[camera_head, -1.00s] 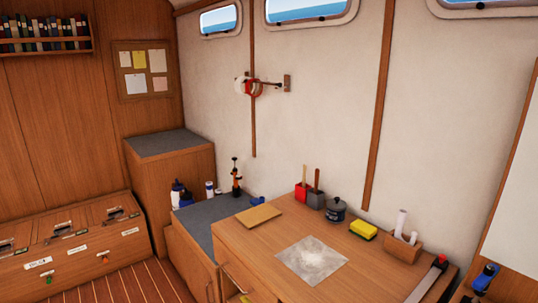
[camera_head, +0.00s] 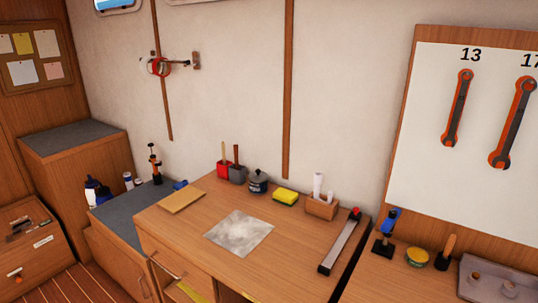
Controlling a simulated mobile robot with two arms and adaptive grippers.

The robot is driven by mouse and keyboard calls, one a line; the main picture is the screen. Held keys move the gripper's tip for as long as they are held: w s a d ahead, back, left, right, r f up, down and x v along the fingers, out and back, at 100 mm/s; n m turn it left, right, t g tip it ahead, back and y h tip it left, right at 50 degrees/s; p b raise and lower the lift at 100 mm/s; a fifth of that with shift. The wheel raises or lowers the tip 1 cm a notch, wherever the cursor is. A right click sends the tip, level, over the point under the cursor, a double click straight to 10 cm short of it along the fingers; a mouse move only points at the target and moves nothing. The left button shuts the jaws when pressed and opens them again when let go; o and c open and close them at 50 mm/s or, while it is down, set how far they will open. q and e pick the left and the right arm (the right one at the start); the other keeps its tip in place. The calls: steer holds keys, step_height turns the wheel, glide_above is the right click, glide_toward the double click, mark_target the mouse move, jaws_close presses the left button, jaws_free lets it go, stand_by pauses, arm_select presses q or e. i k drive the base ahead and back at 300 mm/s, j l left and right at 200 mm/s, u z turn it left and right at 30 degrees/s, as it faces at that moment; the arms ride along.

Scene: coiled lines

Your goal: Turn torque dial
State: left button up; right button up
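I cannot make out a torque dial for certain in the head view. A blue-and-black tool (camera_head: 386,233) stands upright on the right-hand counter, and any dial on it is too small to tell. Two orange-and-black wrenches hang on a white board at the right, one (camera_head: 458,108) under the number 13 and a larger one (camera_head: 513,122) under a number cut off by the frame edge. Neither of my grippers is in view.
The wooden desk (camera_head: 275,245) holds a grey sheet (camera_head: 239,233), a yellow sponge (camera_head: 285,197), a dark pot (camera_head: 258,182) and a long metal bar tool (camera_head: 340,243). A yellow-topped tin (camera_head: 417,257) and a grey tray (camera_head: 497,280) sit at right.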

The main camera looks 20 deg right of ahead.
mark_target(392, 214)
steer(key=k+l, duration=0.4)
steer(key=l, duration=0.2)
steer(key=k+l+z, duration=0.1)
steer(key=k+l, duration=0.1)
steer(key=l, duration=0.1)
